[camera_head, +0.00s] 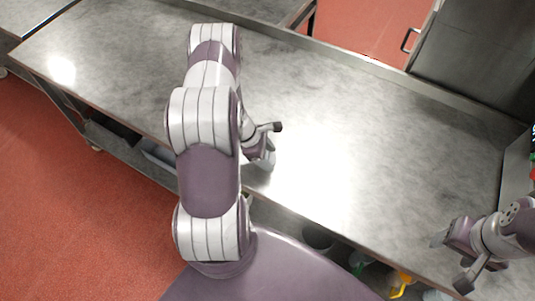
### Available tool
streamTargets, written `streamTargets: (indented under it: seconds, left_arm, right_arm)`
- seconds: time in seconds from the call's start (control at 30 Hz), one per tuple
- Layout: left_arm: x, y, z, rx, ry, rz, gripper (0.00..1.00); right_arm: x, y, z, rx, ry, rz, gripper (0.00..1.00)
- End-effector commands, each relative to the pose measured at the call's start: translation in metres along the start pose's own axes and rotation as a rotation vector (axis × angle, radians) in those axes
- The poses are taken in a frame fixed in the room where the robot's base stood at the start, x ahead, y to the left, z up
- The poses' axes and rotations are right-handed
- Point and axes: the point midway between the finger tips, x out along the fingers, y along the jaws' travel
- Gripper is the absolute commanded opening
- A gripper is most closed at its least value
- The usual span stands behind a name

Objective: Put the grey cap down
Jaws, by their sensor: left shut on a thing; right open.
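My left gripper (266,157) is just right of my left arm, low over the near part of the steel table (370,135). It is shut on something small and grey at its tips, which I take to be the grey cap. The cap's outline cannot be told apart from the fingers, and I cannot tell whether it touches the table. My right gripper (440,239) is open, near the table's front edge at the lower right; nothing shows in it.
The table top is bare to the right of my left gripper and at the left. A raised steel rim runs along its back. A steel cabinet (480,55) stands at the back right. Several items, one yellow (401,282), sit below the front edge.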

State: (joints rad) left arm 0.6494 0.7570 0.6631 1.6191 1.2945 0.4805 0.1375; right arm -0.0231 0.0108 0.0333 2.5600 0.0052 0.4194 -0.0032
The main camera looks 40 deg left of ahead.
Motion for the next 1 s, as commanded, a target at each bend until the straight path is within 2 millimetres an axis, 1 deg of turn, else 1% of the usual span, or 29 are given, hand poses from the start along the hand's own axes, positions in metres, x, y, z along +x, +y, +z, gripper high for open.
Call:
streamTargets:
  seconds: [0.03,0.4,0.5,0.53,0.57,0.6,0.87,0.97,1.0]
  left_arm:
    - [0.003,0.000,-0.001,0.000,0.000,0.000,0.27]
    - [0.011,0.000,-0.006,0.001,0.000,0.001,0.27]
    - [0.010,0.000,-0.005,0.001,0.000,0.001,0.27]
    - [0.010,0.000,-0.005,0.001,0.000,0.000,0.72]
    - [0.010,0.000,-0.005,0.000,0.000,0.000,0.82]
    - [0.010,0.000,-0.005,0.000,0.000,0.000,0.88]
    - [0.009,0.000,-0.004,0.000,0.000,0.000,0.88]
    - [-0.003,0.000,0.001,0.000,0.000,0.000,0.88]
    - [-0.011,0.000,0.005,-0.001,0.000,-0.001,0.88]
  right_arm:
    - [0.003,0.000,0.000,0.000,0.000,0.000,0.62]
    - [0.014,0.000,0.002,0.000,0.000,0.000,0.62]
    - [0.013,0.000,0.002,0.000,0.000,0.000,0.62]
    - [0.013,0.000,0.002,0.000,0.000,0.000,0.62]
    - [0.013,0.000,0.002,0.000,0.000,0.000,0.62]
    - [0.013,0.000,0.002,0.000,0.000,0.000,0.62]
    - [0.012,0.000,0.001,0.000,0.000,0.000,0.62]
    - [-0.002,0.000,0.000,0.000,0.000,0.000,0.62]
    - [-0.012,0.000,-0.001,0.000,0.000,0.000,0.62]
